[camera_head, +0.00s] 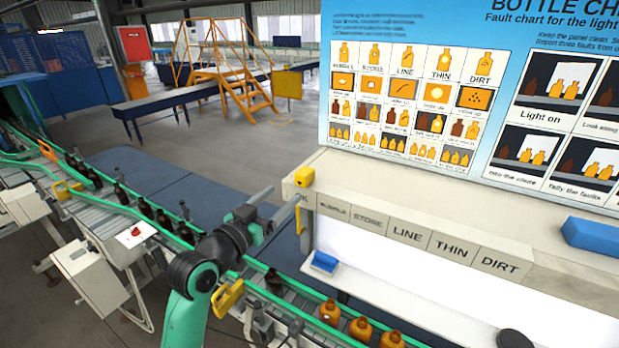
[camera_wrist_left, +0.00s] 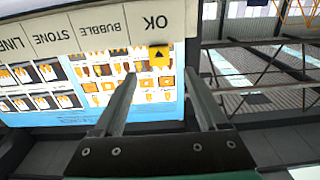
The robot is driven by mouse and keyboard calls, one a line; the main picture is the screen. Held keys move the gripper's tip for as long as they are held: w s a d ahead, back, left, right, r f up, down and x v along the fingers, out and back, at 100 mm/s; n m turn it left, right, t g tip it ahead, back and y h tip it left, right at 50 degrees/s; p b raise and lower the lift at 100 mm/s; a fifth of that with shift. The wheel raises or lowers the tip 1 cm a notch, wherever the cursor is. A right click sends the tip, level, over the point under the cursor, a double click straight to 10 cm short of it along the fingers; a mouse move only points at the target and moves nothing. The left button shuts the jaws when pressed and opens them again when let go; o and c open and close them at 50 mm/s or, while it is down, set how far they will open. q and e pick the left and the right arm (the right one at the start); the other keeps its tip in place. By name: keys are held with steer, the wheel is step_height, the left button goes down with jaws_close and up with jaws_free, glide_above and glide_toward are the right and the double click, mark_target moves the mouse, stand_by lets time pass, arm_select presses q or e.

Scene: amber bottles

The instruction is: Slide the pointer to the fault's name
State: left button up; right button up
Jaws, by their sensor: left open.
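The yellow pointer (camera_head: 304,176) sits at the left end of the pale ledge, above the OK label. In the left wrist view the pointer (camera_wrist_left: 159,55) shows a black triangle and stands at OK (camera_wrist_left: 154,22). The name strip (camera_head: 407,233) reads OK, BUBBLE, STONE, LINE, THIN and DIRT from left to right. My left gripper (camera_head: 280,207) is open and empty, left of and below the pointer. In the left wrist view the pointer appears just beyond the gap between the open fingertips (camera_wrist_left: 160,74); contact does not show. My right gripper is out of view.
The fault chart (camera_head: 412,100) stands behind the ledge. A bright white light panel (camera_head: 400,270) lies under the strip. Amber bottles (camera_head: 360,328) stand on the conveyor in front, darker bottles (camera_head: 165,222) farther left. A blue block (camera_head: 590,236) rests on the ledge at right.

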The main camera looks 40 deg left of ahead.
mark_target(299, 180)
arm_select(q)
steer(key=w, duration=0.3)
steer(key=w+b, duration=0.1)
steer(key=shift+w+a+r, duration=0.15)
steer(key=shift+a, duration=0.2)
steer(key=w, duration=0.3)
steer(key=w+a, duration=0.1)
steer(key=w, duration=0.1)
steer(key=shift+w, duration=0.25)
steer(key=shift+w+a+p, duration=0.1)
steer(key=shift+w+p, duration=0.2)
steer(key=shift+w, duration=0.35)
jaws_close()
